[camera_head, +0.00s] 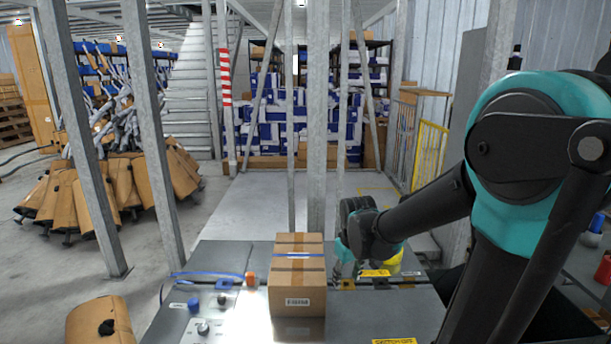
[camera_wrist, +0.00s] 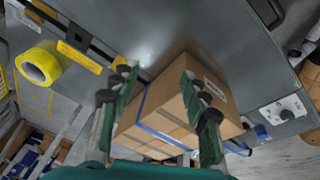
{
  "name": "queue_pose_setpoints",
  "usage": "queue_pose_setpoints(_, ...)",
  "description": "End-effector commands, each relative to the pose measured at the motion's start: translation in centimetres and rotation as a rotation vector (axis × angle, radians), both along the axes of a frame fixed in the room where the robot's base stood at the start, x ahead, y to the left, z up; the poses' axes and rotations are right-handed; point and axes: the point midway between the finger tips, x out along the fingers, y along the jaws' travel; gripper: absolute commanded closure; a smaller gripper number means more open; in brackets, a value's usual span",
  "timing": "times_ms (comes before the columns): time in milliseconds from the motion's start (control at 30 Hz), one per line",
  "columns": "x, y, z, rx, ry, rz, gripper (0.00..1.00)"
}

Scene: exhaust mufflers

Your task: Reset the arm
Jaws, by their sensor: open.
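My arm (camera_head: 425,215) reaches in from the right in the head view, with its end just right of a cardboard box. In the wrist view my gripper (camera_wrist: 163,82) is open, its two green and black fingers spread. The cardboard box (camera_head: 297,298) stands on the grey metal table (camera_head: 375,318), with a blue strap across it and a white label on its front. In the wrist view the box (camera_wrist: 165,105) lies beyond and partly behind the fingers. I cannot tell whether a finger touches it.
A yellow tape roll (camera_wrist: 38,66) lies on the table. Left of the box are a control panel with knobs (camera_head: 203,329) and a blue strap end (camera_head: 210,275). Metal posts (camera_head: 160,140) rise behind the table. Wrapped mufflers (camera_head: 130,185) are piled at the left.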

Motion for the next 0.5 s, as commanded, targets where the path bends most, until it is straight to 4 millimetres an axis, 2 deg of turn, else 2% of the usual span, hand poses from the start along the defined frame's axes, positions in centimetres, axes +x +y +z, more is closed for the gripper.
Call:
queue_pose_setpoints(33, -1.7, -1.3, -0.5, 0.013, -0.013, -0.053, 0.54)
queue_pose_setpoints(100, -3.6, -2.6, -1.1, 0.034, -0.032, -0.124, 0.54)
queue_pose_setpoints(300, -8.8, -5.5, -3.3, 0.087, -0.087, -0.311, 0.54)
queue_pose_setpoints(500, -11.9, -6.8, -4.8, 0.121, -0.12, -0.424, 0.54)
